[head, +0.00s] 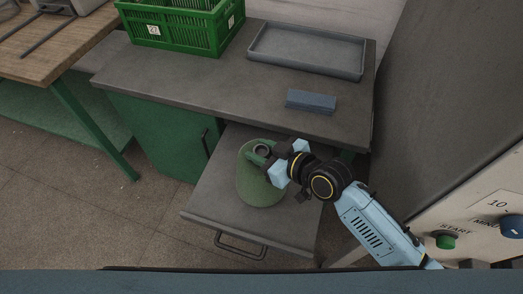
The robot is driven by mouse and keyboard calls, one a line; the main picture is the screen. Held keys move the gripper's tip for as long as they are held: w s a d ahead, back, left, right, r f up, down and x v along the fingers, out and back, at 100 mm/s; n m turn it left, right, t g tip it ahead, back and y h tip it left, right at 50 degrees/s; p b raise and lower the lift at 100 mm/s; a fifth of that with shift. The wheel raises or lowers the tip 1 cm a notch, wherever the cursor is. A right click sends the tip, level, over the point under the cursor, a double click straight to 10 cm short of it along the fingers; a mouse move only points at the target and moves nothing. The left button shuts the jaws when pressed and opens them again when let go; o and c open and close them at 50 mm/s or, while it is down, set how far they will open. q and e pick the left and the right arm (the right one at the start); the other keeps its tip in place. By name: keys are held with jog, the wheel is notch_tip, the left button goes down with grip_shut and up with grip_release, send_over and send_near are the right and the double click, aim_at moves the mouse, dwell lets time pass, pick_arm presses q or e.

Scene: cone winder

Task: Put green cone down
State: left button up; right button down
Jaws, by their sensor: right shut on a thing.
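The green cone (258,187) stands upright on the grey pulled-out shelf (210,205), which has a handle at its front. My right gripper (270,162) reaches in from the right and is shut on the cone near its narrow top. The cone's base looks to be at the shelf surface, but I cannot tell whether it bears on it. My left gripper is not in view.
A green crate (185,40), a grey tray (308,48) and a blue block (311,101) are on the cabinet top above the shelf. A machine panel with a green START button (446,241) is at the right. A wooden bench (50,50) is at the left.

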jog(key=shift+r, duration=0.2)
jog(key=shift+f, duration=0.15)
jog(key=c, duration=0.9)
grip_release()
jog(key=shift+f, duration=0.1)
jog(key=shift+c, duration=0.2)
jog(key=shift+r, duration=0.2)
jog(key=p+v, duration=0.1)
jog(key=v, duration=1.1)
jog(key=shift+f, duration=0.1)
